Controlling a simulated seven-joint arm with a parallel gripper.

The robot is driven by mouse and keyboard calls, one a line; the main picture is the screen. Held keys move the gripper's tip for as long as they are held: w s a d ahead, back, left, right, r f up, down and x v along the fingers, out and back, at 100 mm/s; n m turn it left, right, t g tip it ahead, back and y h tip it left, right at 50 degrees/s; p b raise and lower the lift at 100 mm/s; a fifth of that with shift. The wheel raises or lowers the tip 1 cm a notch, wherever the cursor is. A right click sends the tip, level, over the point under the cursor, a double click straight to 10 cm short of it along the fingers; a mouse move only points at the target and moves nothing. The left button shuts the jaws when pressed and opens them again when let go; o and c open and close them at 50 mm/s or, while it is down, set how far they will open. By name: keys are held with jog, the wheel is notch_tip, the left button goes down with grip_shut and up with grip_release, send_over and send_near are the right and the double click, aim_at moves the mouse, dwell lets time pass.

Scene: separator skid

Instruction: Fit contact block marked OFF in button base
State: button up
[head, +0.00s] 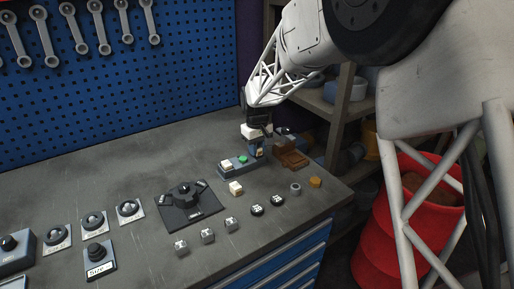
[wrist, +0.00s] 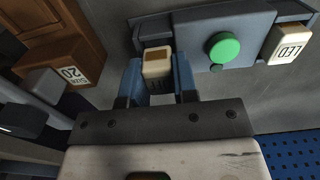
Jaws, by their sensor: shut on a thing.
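My gripper (wrist: 158,82) has its blue fingers shut on a cream contact block (wrist: 157,62) with a brown patch on top; no marking on it is readable. The grey button base (wrist: 200,25) has a round green button (wrist: 222,48) in its middle. A cream block marked LED (wrist: 290,42) sits at its other end. The held block is at the end of the base opposite the LED block; I cannot tell whether it is seated or just above. In the head view, my gripper (head: 258,150) is over the right end of the base (head: 238,167).
Another cream block (head: 236,188) lies on the bench in front of the base. A brown block marked Size 20 (wrist: 62,68) is close beside my gripper. A black fixture (head: 190,208), several small grey blocks and black discs stand nearer the front. Bare bench lies behind the base.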

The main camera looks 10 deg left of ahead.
jog(key=shift+f, duration=0.4)
jog(key=o, duration=1.3)
jog(key=shift+r, duration=3.45)
jog(key=shift+d, duration=0.15)
